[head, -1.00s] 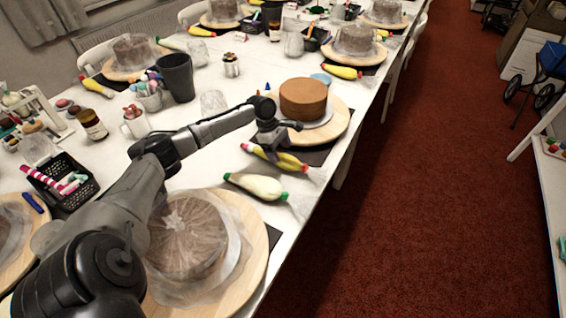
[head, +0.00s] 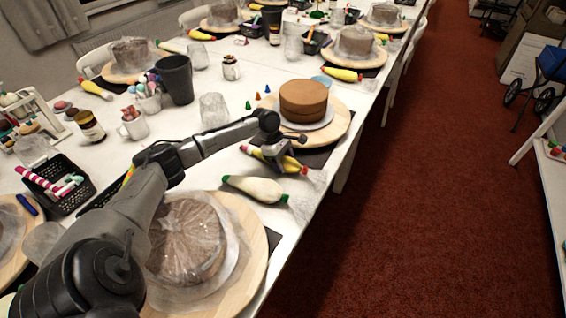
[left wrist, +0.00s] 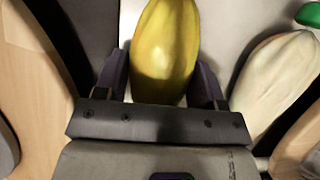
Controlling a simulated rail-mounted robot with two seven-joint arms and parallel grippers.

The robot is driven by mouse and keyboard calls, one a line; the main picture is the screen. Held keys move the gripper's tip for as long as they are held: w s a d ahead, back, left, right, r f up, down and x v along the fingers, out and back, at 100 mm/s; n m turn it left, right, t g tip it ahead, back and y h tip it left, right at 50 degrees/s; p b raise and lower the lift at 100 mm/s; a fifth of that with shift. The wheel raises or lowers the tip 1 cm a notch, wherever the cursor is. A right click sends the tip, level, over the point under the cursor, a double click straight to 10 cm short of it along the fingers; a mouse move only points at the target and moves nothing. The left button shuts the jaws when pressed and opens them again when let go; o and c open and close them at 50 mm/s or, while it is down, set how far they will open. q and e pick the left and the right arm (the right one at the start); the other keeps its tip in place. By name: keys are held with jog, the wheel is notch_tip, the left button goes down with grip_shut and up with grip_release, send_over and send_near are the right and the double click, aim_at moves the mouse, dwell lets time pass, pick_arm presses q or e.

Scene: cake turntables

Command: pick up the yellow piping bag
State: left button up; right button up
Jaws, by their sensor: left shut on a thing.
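In the left wrist view the yellow piping bag (left wrist: 165,50) sits between the two fingers of my left gripper (left wrist: 165,85), a finger on each side. In the head view the gripper hides the middle of the bag. I cannot tell whether the bag is clear of the table. My right gripper is not in view.
A cream piping bag (head: 256,188) lies just nearer than the yellow one, and also shows in the left wrist view (left wrist: 275,80). The brown cake (head: 303,101) stands close behind on a wooden turntable (head: 338,123). A wrapped cake (head: 187,240) is nearer, below my arm.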

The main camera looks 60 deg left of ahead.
aim_at(286, 159)
pick_arm(q)
notch_tip(286, 159, up, 5)
jog(key=p, duration=0.2)
jog(key=shift+f+p, duration=0.15)
jog(key=shift+p, duration=0.15)
jog(key=w+d+r+p, duration=0.4)
jog(key=d+r, duration=0.2)
jog(key=d, duration=0.5)
jog(key=shift+r, duration=0.15)
